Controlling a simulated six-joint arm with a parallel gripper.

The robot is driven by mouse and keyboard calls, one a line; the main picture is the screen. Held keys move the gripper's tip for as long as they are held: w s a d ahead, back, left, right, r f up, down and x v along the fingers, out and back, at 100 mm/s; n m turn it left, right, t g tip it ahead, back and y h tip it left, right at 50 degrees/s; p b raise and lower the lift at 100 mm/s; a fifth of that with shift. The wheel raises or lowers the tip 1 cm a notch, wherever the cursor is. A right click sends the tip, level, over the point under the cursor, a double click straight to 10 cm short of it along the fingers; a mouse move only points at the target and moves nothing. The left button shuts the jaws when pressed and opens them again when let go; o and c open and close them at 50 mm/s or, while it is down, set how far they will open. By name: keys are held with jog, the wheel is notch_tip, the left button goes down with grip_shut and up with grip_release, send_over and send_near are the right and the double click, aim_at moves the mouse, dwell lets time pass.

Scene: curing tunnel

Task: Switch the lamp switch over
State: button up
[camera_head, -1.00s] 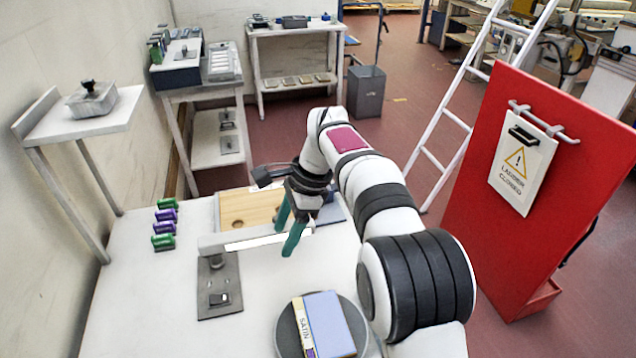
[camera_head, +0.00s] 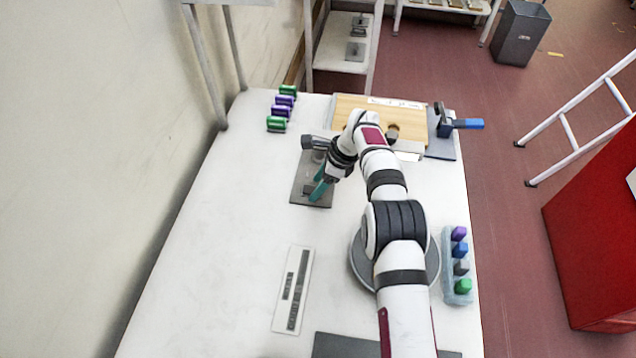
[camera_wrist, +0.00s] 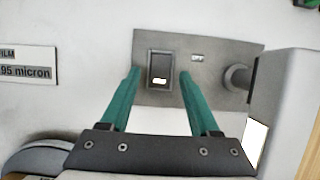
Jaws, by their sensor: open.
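The lamp switch (camera_wrist: 159,70) is a black rocker in a dark frame, with a white mark near its lower end in the wrist view. It is set in a grey plate (camera_wrist: 212,92), which lies on the white table in the head view (camera_head: 300,196). A small light label and a round post (camera_wrist: 236,79) are to its right on the plate. My gripper (camera_wrist: 159,74) is open, its teal fingers appearing on either side of the switch with nothing between them. I cannot tell their height above the plate. In the head view my gripper (camera_head: 319,190) partly hides the switch.
Green and purple rolls (camera_head: 282,108) and a wooden board (camera_head: 350,106) are at the back. A label strip (camera_head: 291,290) lies in front. A grey round disc (camera_head: 362,265) and a rack of coloured pieces (camera_head: 448,268) are at right. The left table area is clear.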

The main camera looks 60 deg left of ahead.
jog(key=shift+f, duration=0.1)
grip_shut()
jog(key=shift+s+a+h, duration=0.15)
jog(key=shift+s+h, duration=0.05)
jog(key=shift+h, duration=0.1)
jog(key=shift+s+a+t+h, duration=0.1)
jog(key=shift+a+t+h, duration=0.05)
jog(key=shift+t+h, duration=0.7)
grip_release()
jog(key=shift+r, duration=0.25)
